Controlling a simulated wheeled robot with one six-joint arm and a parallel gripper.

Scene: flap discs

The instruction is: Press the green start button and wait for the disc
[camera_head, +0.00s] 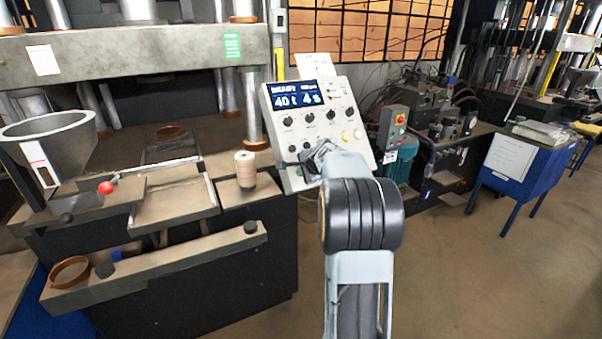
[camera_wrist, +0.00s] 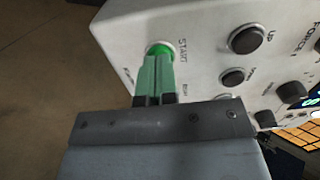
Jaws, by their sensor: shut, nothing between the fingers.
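The green start button (camera_wrist: 160,48) shows in the wrist view, beside the printed word START on the pale control panel (camera_wrist: 125,35). My gripper (camera_wrist: 159,62) is shut and empty, its green-tinted fingertips at the button's lower edge. They overlap the button in the picture; I cannot tell whether they touch it or press it in. In the head view, my arm reaches to the lower part of the control panel (camera_head: 343,93) and hides the button. The panel display (camera_head: 298,95) reads 40 t and 4 s. I cannot make out a finished disc.
The press bed (camera_head: 172,204) is left of the panel, with a funnel-shaped hopper (camera_head: 48,138) and a tan cylindrical stack (camera_head: 245,170). A brown ring (camera_head: 70,273) lies at front left. A blue table (camera_head: 522,168) stands right. The floor at right front is clear.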

